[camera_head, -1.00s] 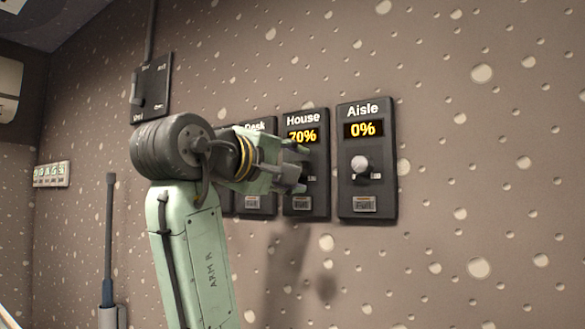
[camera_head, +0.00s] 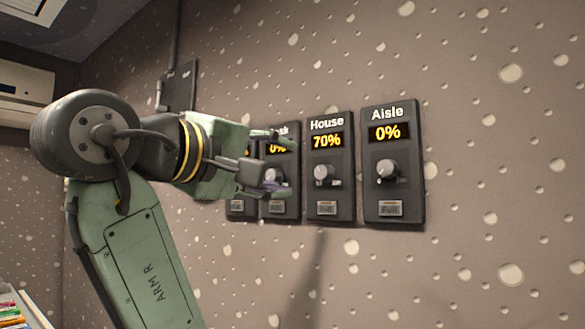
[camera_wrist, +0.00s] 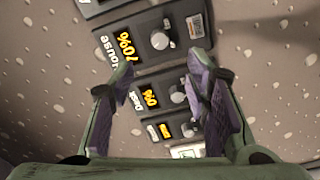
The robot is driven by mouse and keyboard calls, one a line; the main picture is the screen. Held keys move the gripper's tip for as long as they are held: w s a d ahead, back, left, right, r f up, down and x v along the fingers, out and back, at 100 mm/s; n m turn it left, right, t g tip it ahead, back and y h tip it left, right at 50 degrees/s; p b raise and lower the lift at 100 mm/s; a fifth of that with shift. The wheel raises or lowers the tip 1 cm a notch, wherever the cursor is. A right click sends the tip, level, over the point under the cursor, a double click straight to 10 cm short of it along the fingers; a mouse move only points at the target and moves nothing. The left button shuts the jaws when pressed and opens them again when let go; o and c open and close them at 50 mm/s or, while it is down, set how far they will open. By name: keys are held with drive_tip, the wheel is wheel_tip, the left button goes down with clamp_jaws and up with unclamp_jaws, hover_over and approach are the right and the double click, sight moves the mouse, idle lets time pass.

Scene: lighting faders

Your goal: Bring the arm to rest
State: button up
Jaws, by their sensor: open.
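My gripper (camera_head: 268,160) is open and empty in front of the wall, at the left part of the fader row. In the wrist view, its two purple-padded fingers (camera_wrist: 163,85) are spread apart with nothing between them. The House fader (camera_head: 329,172) reads 70% and its knob is clear of my fingers. The Aisle fader (camera_head: 391,160) reads 0%. The Desk fader (camera_head: 281,208) is partly hidden behind my gripper; in the wrist view its display (camera_wrist: 150,98) reads 0%. Another panel to its left is mostly hidden.
A dark switch box (camera_head: 178,86) hangs on the wall at upper left, with a conduit above it. A white unit (camera_head: 25,95) is at far left, and a shelf with colourful items (camera_head: 15,312) at lower left. The wall right of Aisle is clear.

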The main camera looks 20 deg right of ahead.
drive_tip(key=shift+s+a, duration=0.2)
drive_tip(key=shift+s, duration=0.05)
idle(0.3)
